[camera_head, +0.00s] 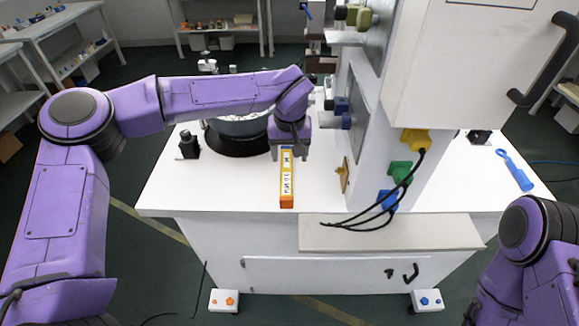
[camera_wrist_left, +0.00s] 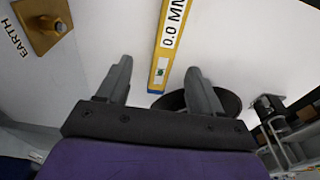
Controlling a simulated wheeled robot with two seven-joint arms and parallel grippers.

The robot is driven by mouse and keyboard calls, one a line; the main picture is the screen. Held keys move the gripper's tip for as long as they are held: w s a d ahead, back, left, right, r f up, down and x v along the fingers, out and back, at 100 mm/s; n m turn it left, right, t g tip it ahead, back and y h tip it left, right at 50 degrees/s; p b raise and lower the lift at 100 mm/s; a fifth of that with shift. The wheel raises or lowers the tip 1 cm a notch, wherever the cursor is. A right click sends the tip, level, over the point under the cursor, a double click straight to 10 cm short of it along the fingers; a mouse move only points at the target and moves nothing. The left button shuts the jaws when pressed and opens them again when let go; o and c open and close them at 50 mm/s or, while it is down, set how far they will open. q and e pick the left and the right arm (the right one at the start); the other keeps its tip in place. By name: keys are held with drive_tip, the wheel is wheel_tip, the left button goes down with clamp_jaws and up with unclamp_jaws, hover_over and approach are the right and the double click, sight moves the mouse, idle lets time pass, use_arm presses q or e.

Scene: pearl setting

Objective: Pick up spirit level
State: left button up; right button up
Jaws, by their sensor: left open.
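The spirit level (camera_head: 287,184) is a yellow bar with white labels and an orange near end. It lies on the white worktop, pointing toward the front edge. My left gripper (camera_head: 290,146) is over its far end. In the left wrist view, the yellow bar (camera_wrist_left: 170,38) shows between the two spread fingers of my left gripper (camera_wrist_left: 159,67), with a gap on each side. The gripper is open and holds nothing. Whether the fingers are down beside the bar or above it, I cannot tell. My right gripper is out of view.
A white machine column (camera_head: 365,115) with black cables stands right of the level. A dark round base (camera_head: 238,143) is close on its left. The worktop's front left is clear.

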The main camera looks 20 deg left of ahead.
sight(287, 170)
use_arm(q)
drive_tip(key=f, duration=0.2)
drive_tip(key=f+p, duration=0.1)
drive_tip(key=f, duration=0.2)
drive_tip(key=w+a+f+p, duration=0.1)
drive_tip(key=f, duration=0.1)
drive_tip(key=shift+f, duration=0.4)
drive_tip(key=shift+a+f, duration=0.15)
drive_tip(key=shift+f, duration=0.25)
drive_tip(key=c, duration=1.2)
